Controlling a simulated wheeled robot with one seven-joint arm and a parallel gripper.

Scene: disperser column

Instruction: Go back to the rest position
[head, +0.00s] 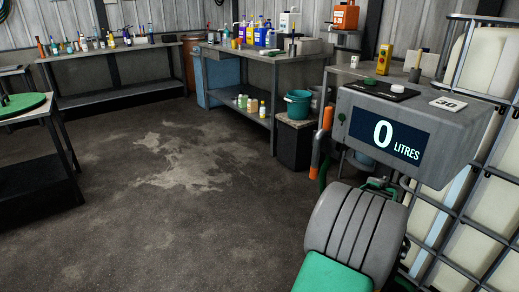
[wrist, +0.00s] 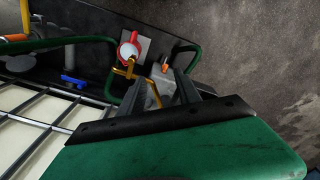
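My gripper (wrist: 160,82) shows in the wrist view as two dark fingers with a gap between them, beyond the green and black body of my wrist. A brass-coloured handle (wrist: 129,71) is by the left fingertip, and a brass piece shows in the gap. I cannot tell whether the fingers touch it. A red and white round part (wrist: 129,50) is just beyond. In the head view my grey and green arm fills the bottom right and the gripper is hidden. The disperser column's display (head: 385,136) reads 0 LITRES.
A caged white tank (head: 470,150) stands at the right. A green hose or pipe (wrist: 85,40) and a blue valve handle (wrist: 73,80) lie left of the fingers. Benches with bottles (head: 110,65) line the back wall. The floor (head: 180,180) in the middle is clear.

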